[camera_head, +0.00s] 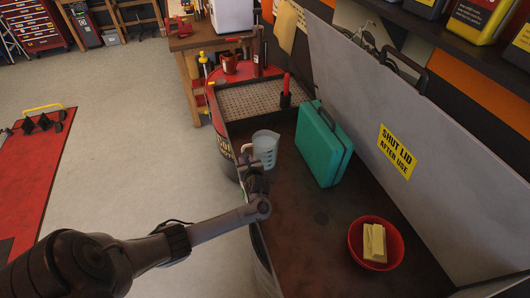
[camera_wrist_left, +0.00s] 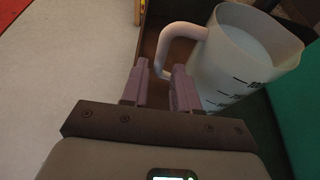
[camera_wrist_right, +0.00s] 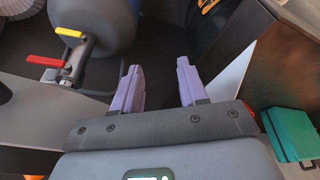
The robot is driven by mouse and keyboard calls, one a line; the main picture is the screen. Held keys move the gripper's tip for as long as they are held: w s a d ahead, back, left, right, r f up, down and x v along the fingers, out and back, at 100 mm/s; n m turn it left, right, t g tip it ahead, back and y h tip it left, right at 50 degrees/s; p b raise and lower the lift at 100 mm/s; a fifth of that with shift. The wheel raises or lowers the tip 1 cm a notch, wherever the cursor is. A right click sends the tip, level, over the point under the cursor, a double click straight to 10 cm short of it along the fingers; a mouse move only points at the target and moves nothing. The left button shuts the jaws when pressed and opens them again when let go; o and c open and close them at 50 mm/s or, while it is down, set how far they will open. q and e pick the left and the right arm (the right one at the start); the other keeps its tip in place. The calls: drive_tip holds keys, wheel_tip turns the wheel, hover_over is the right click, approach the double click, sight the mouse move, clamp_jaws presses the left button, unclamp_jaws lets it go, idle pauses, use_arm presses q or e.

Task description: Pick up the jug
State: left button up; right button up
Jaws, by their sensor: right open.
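The jug (camera_head: 265,147) is a translucent measuring jug with a pale handle. It stands upright at the left edge of the dark bench, left of the teal case. In the left wrist view the jug (camera_wrist_left: 245,55) has dark level marks, and its handle (camera_wrist_left: 170,45) points toward my left fingers. My left gripper (camera_head: 256,180) is at the handle. In its wrist view the left fingers (camera_wrist_left: 160,78) are apart, with the handle's lower part at the gap. Whether they press on it is unclear. My right gripper (camera_wrist_right: 157,80) is open and empty, away from the jug.
The teal case (camera_head: 322,145) stands close right of the jug. A red bowl (camera_head: 355,245) with yellow blocks is at the near right. A raised grey lid (camera_head: 400,130) bounds the right side. A perforated tray (camera_head: 262,98) lies behind. Bare bench lies in front of the case.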

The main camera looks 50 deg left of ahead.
use_arm(q)
drive_tip(key=x, duration=0.3)
drive_tip(key=shift+a+f+b, duration=0.1)
drive_tip(key=shift+a+b, duration=0.2)
drive_tip(key=shift+b, duration=0.1)
drive_tip(key=shift+b+x, duration=0.6)
drive_tip(key=shift+x, duration=1.75)
drive_tip(key=shift+w, duration=0.2)
clamp_jaws()
